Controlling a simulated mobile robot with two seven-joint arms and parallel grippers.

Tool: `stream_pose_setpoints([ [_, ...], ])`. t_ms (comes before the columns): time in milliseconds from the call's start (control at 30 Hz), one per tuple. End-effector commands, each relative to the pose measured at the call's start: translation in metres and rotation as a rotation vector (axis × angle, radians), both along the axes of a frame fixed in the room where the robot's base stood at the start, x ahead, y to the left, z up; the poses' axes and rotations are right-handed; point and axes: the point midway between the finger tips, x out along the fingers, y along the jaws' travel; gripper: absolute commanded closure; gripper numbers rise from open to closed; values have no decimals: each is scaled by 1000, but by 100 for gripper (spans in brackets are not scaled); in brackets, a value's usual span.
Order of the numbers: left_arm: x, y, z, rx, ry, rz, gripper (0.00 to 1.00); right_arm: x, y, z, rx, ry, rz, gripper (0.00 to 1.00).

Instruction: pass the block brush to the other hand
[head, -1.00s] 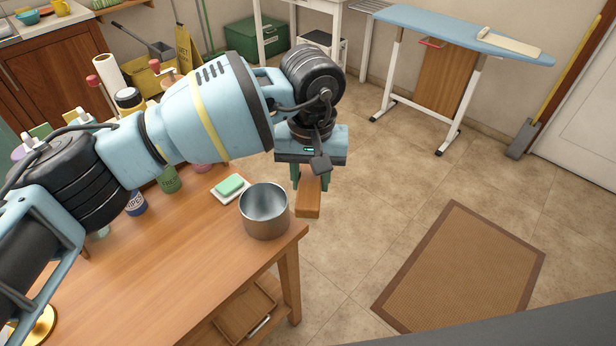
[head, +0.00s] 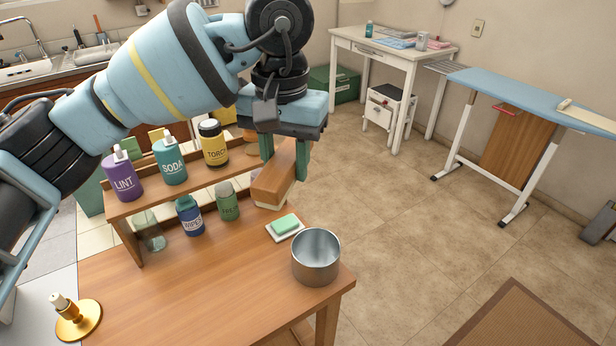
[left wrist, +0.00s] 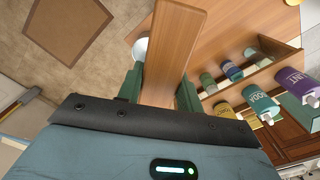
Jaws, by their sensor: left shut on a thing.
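The block brush (head: 274,178) is a wooden block with a pale lower side, held in the air above the back right part of the table. My left gripper (head: 285,156) is shut on it. In the left wrist view the brush (left wrist: 172,50) sticks out between the green fingers of the left gripper (left wrist: 160,88). My right gripper is in neither view.
The wooden table (head: 190,290) bears a metal pot (head: 316,258), a green sponge on a white dish (head: 286,225) and several bottles by a raised shelf (head: 150,200). A brass dispenser (head: 76,315) stands front left. Open tiled floor (head: 410,220) lies to the right.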

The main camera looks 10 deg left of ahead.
Motion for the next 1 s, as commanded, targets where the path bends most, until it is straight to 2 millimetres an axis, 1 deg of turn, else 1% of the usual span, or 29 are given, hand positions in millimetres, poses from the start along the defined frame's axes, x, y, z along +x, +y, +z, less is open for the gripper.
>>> stream_pose_setpoints([
  [100, 0, 4, 5, 0, -1, 0, 85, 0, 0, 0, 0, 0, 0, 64],
  [267, 0, 4, 5, 0, 0, -1, 85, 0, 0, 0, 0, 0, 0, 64],
  [367, -2, 0, 0, 0, 1, -2, 85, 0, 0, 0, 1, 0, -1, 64],
  [433, -4, -6, -6, 1, 2, -4, 85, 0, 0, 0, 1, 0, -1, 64],
  [567, -12, -24, -25, 2, 3, -6, 85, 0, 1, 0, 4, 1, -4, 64],
  [1000, -43, -99, -102, 1, 3, -5, 85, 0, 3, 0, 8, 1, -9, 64],
])
